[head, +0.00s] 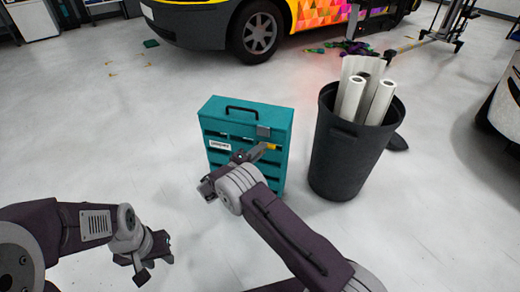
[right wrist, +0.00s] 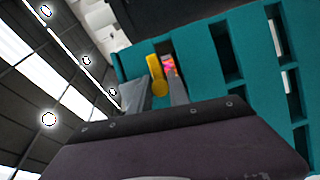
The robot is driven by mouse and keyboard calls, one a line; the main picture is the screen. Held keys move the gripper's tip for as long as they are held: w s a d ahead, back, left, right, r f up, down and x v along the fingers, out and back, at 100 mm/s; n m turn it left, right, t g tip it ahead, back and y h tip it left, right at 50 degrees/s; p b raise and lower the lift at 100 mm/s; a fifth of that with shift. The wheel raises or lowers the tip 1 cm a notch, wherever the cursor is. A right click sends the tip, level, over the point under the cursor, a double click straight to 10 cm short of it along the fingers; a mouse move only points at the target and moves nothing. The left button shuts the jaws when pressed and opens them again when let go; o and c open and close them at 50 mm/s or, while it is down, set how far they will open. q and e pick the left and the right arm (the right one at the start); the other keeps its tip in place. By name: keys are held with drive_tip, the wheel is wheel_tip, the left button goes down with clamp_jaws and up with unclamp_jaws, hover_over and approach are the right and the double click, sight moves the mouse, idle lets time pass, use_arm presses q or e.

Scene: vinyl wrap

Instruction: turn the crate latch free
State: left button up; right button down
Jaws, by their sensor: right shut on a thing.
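The teal crate (head: 265,112) stands upright on the floor, with a dark handle on top, slots and a white label on its front. A small yellow latch (head: 272,147) is at the upper right of its front. In the right wrist view the yellow latch (right wrist: 156,76) has a round knob end and lies between the fingers. My right gripper (head: 262,151) is shut on the latch in front of the crate; its fingers partly hide the latch. My left gripper (head: 157,267) is open and empty, low over the floor to the left.
A black bin (head: 340,160) with several white rolls (head: 366,95) stands close to the right of the crate. A colourful vehicle (head: 290,18) is behind. The floor (head: 120,150) to the left of the crate is mostly clear.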

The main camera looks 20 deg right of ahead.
drive_tip(key=shift+m, duration=0.5)
drive_tip(key=c, duration=1.3)
unclamp_jaws()
drive_tip(key=shift+f, duration=0.1)
drive_tip(key=shift+o, duration=0.2)
drive_tip(key=p+v, duration=0.4)
drive_tip(key=v, duration=0.5)
drive_tip(key=shift+r, duration=0.25)
